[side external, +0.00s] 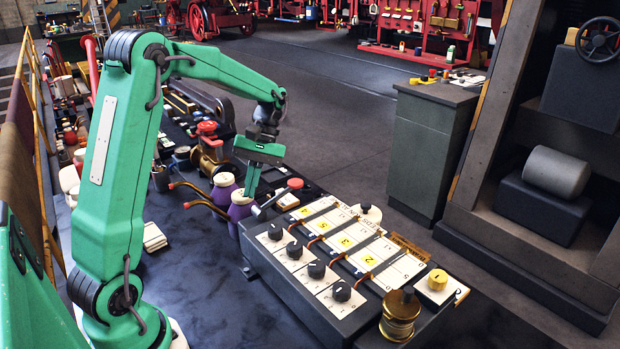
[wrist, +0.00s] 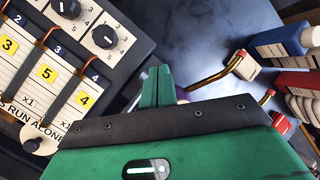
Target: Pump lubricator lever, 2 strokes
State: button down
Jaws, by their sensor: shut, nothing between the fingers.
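The lubricator (side external: 262,262) is a dark grey box with black knobs on white plates and a row of numbered cards. Its lever (side external: 272,201) has a red knob (side external: 295,184) and slants up to the right from the box's far left end. My green gripper (side external: 251,190) is shut and empty, pointing down just left of the red knob, close to the lever's shaft; I cannot tell whether they touch. In the wrist view my shut fingers (wrist: 155,85) are beside the lubricator's knob panel (wrist: 105,38). I cannot make out the lever there.
Two purple pots (side external: 224,190) with copper spouts stand close left of my gripper. A red-handled brass valve (side external: 209,150) is behind them. A brass spool (side external: 400,315) and a yellow knob (side external: 437,280) are at the box's near right end. A grey cabinet (side external: 425,150) stands beyond the aisle.

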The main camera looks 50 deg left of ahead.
aim_at(258, 207)
jog(key=shift+w+f, duration=0.2)
jog(key=shift+f, duration=0.4)
jog(key=shift+w+f, duration=0.15)
jog(key=shift+f, duration=0.45)
jog(key=shift+w+a+f, duration=0.1)
jog(key=shift+w+f, duration=0.15)
jog(key=shift+f, duration=0.6)
dwell(2.1)
